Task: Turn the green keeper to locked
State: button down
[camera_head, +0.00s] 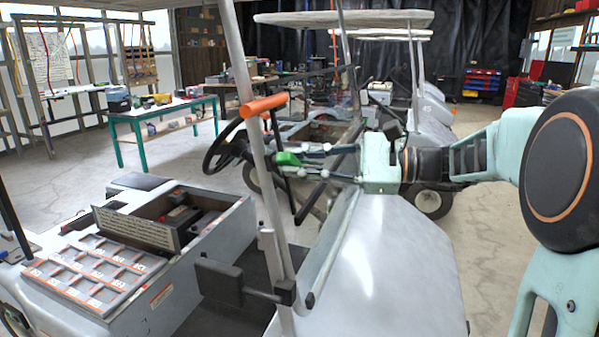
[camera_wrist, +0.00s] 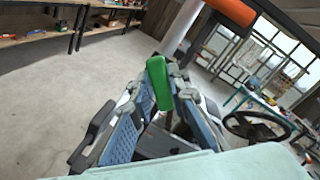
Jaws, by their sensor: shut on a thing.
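The green keeper (camera_head: 287,158) sits beside the white roof post, just below the orange handle (camera_head: 264,105). In the wrist view the green keeper (camera_wrist: 157,83) is an upright, slightly tilted green block between my fingertips. My gripper (camera_head: 302,160) reaches in from the right and is shut on the keeper; it also shows in the wrist view (camera_wrist: 155,92). The orange handle also shows at the top of the wrist view (camera_wrist: 232,12). The keeper's far side and its pivot are hidden, and I cannot read any lock mark.
The white roof post (camera_head: 249,82) rises close to my fingers. A black steering wheel (camera_head: 226,146) is just left of them. The cart's pale front cowl (camera_head: 385,262) lies below my arm. An open battery bay (camera_head: 190,218) is at lower left, with a green-legged table (camera_head: 160,112) behind.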

jog(key=n+b, duration=0.1)
jog(key=n, duration=0.1)
jog(key=n+g+b, duration=0.1)
jog(key=n, duration=0.2)
jog(key=shift+w+r+h, duration=0.1)
jog(key=shift+w+h, duration=0.1)
jog(key=shift+h, duration=0.1)
jog(key=shift+r+n+h+b, duration=0.2)
jog(key=shift+n+b, duration=0.4)
jog(key=shift+n, duration=0.5)
jog(key=shift+r+n+h+b, duration=0.2)
jog(key=shift+n+b, duration=0.4)
jog(key=shift+n, duration=0.5)
jog(key=c, duration=1.8)
grip_release()
jog(key=shift+c, duration=0.2)
jog(key=v, duration=1.2)
jog(key=shift+w, duration=0.15)
